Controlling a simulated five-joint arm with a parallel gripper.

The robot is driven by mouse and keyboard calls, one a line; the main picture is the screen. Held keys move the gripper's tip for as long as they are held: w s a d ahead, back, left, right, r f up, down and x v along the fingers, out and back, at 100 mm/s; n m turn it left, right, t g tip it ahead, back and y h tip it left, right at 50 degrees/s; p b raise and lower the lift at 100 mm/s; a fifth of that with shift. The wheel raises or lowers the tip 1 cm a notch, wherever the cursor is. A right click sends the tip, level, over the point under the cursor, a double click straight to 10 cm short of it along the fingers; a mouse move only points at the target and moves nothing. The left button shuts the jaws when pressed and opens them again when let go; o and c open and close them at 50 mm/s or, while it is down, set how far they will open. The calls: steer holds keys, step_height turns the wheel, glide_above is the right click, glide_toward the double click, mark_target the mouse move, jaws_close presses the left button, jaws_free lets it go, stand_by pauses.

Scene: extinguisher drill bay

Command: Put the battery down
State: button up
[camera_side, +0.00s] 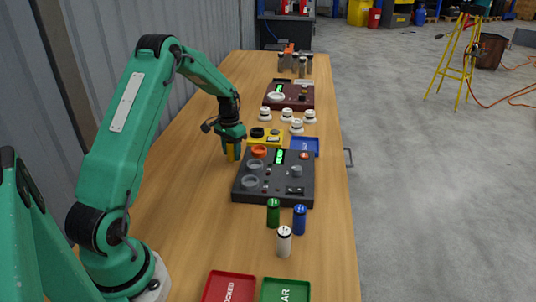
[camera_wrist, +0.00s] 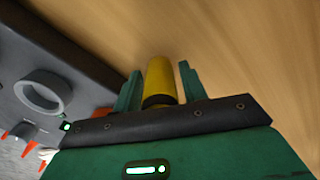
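A yellow battery (camera_wrist: 160,78) stands between the two fingers of my gripper (camera_wrist: 161,88). Thin strips of wood show between it and the fingers, clearest on the right, so the gripper looks open around it. In the side view my gripper (camera_side: 233,150) is low over the table, left of the dark grey unit, with the yellow battery (camera_side: 232,153) between its fingers. The battery is upright with its end at or very near the wood; contact cannot be made out. Green (camera_side: 273,213), blue (camera_side: 299,219) and white (camera_side: 284,241) batteries stand in front of the unit.
The dark grey unit (camera_side: 272,190) has round sockets and a green display. A yellow box (camera_side: 263,137), a blue tray (camera_side: 305,146), white round devices (camera_side: 297,127) and a maroon unit (camera_side: 293,95) lie behind. Red (camera_side: 230,287) and green (camera_side: 285,290) trays are in front. Table left is clear.

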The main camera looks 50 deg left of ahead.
jaws_close()
steer(key=shift+r, duration=0.1)
steer(key=shift+r, duration=0.4)
step_height(320, 180, up, 3)
steer(key=shift+r, duration=0.1)
steer(key=d+r, duration=0.7)
steer(key=d, duration=0.4)
steer(key=shift+w+d, duration=0.2)
steer(key=shift+d, duration=0.15)
